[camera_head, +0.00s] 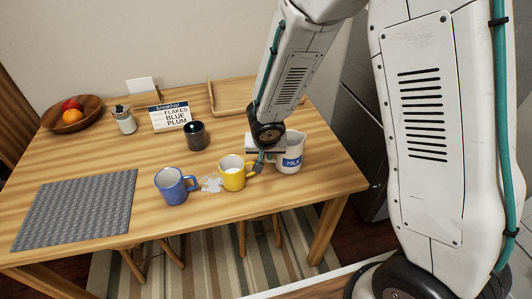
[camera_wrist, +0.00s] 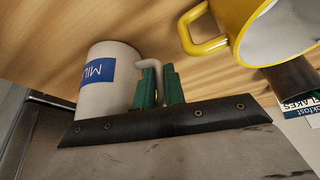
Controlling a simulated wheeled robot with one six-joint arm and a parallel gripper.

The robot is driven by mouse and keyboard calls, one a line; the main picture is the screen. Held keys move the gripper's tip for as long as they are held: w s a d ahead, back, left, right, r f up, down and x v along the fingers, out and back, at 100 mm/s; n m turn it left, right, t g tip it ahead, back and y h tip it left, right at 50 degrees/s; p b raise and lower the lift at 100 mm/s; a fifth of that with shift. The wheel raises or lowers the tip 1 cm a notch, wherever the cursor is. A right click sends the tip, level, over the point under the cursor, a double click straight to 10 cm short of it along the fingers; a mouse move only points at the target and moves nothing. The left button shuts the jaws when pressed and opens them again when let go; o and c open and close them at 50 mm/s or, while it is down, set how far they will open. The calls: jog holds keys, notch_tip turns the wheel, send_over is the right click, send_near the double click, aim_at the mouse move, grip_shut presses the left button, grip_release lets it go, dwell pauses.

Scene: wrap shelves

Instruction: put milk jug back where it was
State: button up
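The white milk jug (camera_head: 290,153), with a blue "MILK" label, is near the table's right edge, roughly upright. In the wrist view the jug (camera_wrist: 106,65) shows its curved handle between the green fingers of my gripper (camera_wrist: 158,85). The fingers sit close on both sides of the handle and appear shut on it. In the head view my gripper (camera_head: 262,158) is at the jug's left side, partly hidden by my arm. I cannot tell whether the jug's base touches the table.
A yellow mug (camera_head: 232,177) with white liquid stands just left, beside a white puddle (camera_head: 211,184).

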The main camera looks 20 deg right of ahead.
jog(key=o, duration=0.4)
jog(key=shift+c, duration=0.2)
jog(key=shift+r, duration=0.1)
jog(key=v, duration=1.2)
jog(key=s+d+r+h, duration=0.1)
jog(key=s+d+r, duration=0.4)
jog(key=d+r, duration=0.2)
jog(key=s+d+r+n+g+y, duration=0.1)
jog(key=s+r, duration=0.3)
jog(key=s, duration=0.6)
jog(key=s+d+r+n+g+y, duration=0.1)
jog(key=s+d+r, duration=0.3)
jog(key=s, duration=0.6)
jog(key=shift+r+n+g, duration=0.3)
jog(key=shift+n+g, duration=0.2)
jog(key=shift+g, duration=0.1)
jog(key=shift+d, duration=0.1)
